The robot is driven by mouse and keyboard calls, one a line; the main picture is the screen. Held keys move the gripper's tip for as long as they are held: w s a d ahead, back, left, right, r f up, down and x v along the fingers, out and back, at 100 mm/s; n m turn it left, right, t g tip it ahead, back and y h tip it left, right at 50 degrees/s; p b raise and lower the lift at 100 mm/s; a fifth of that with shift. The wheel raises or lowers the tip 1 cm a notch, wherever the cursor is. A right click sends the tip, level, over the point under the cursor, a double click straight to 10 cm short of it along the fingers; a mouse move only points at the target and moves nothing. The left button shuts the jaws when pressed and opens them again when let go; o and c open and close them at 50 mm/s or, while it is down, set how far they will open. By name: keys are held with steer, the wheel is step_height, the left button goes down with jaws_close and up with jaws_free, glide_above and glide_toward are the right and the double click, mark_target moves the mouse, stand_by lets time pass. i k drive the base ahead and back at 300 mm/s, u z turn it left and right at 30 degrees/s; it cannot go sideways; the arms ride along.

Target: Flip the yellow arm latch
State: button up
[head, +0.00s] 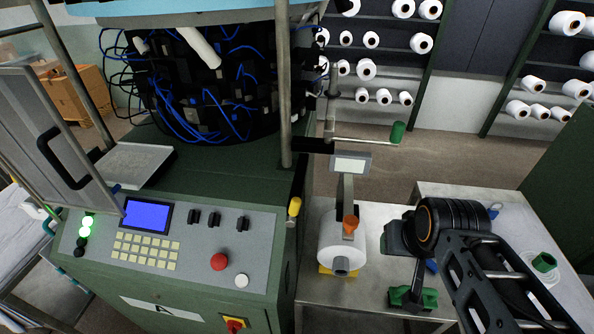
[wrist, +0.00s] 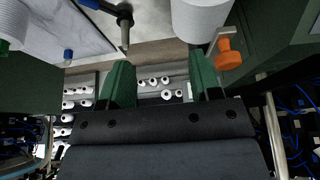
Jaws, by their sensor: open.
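The yellow arm latch (head: 294,207) is a short yellow handle on a dark mount at the right front corner of the green machine, beside the control panel. It stands slightly tilted. My gripper (head: 411,297) has green fingers and hangs low over the metal side table, well to the right of the latch and apart from it. In the wrist view the two green fingers (wrist: 160,78) are spread with nothing between them.
Between gripper and latch stands a white yarn cone (head: 341,243) with an orange knob (head: 350,224) and a grey display (head: 350,164) above. A thin rod with a green end (head: 397,132) juts right. The control panel (head: 160,245) has a red button (head: 219,262).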

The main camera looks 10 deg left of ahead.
mark_target(295, 205)
steer(key=u, duration=0.45)
steer(key=k, duration=1.15)
steer(key=u, duration=0.7)
steer(key=i, duration=0.95)
steer(key=u, duration=0.7)
